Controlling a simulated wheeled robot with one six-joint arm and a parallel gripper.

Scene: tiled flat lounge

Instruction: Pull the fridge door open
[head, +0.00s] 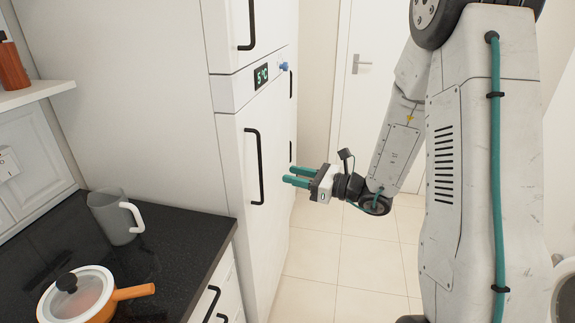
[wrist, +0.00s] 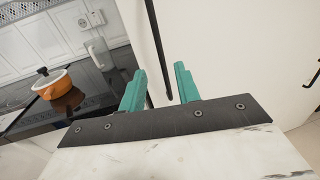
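The white fridge (head: 224,160) stands in the middle of the head view, and its doors look shut. Its lower door (head: 270,190) has a long upright black handle (head: 254,165). My gripper (head: 287,176), with two teal fingers, is open and empty to the right of this handle, near its lower half, with a visible gap. In the wrist view, a black bar that looks like the handle (wrist: 158,45) runs down in line with the gap between the fingers (wrist: 160,85). The upper door has its own black handle (head: 246,25).
A dark countertop (head: 165,255) left of the fridge bears a grey jug (head: 112,218) and an orange pot (head: 100,310) with a lid. Tiled floor (head: 345,260) is clear right of the fridge. A white door (head: 352,110) is behind my arm.

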